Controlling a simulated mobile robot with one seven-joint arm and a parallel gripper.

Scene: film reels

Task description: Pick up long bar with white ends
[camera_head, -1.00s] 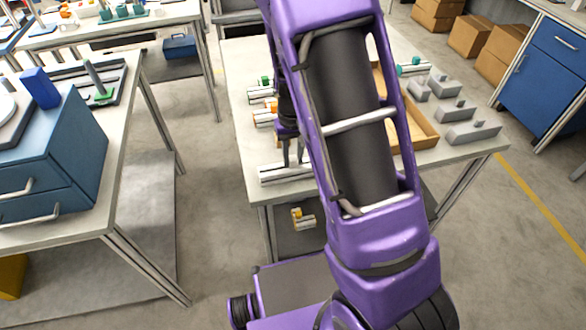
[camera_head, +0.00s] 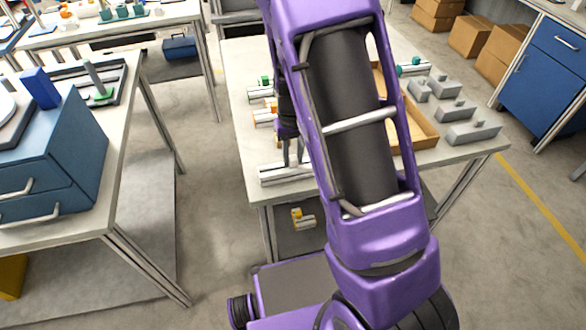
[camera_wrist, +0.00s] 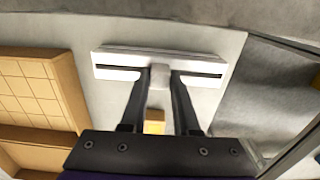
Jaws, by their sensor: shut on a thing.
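The long bar with white ends (camera_head: 272,174) lies near the front left edge of the table in the head view, partly hidden behind my arm. In the wrist view the bar (camera_wrist: 113,73) runs crosswise, with a dark slot along each half and a grey block at its middle. My gripper (camera_wrist: 161,80) is shut on that middle block, one finger on each side. In the head view my gripper (camera_head: 293,158) points down at the bar. I cannot tell any gap between bar and tabletop.
Bars with orange (camera_head: 272,107) and green parts lie farther back on the table. A wooden tray (camera_head: 424,136) and several grey blocks (camera_head: 474,134) are to the right. A yellow-ended piece (camera_head: 302,219) is below the tabletop. A blue drawer cabinet (camera_head: 55,150) stands on the left table.

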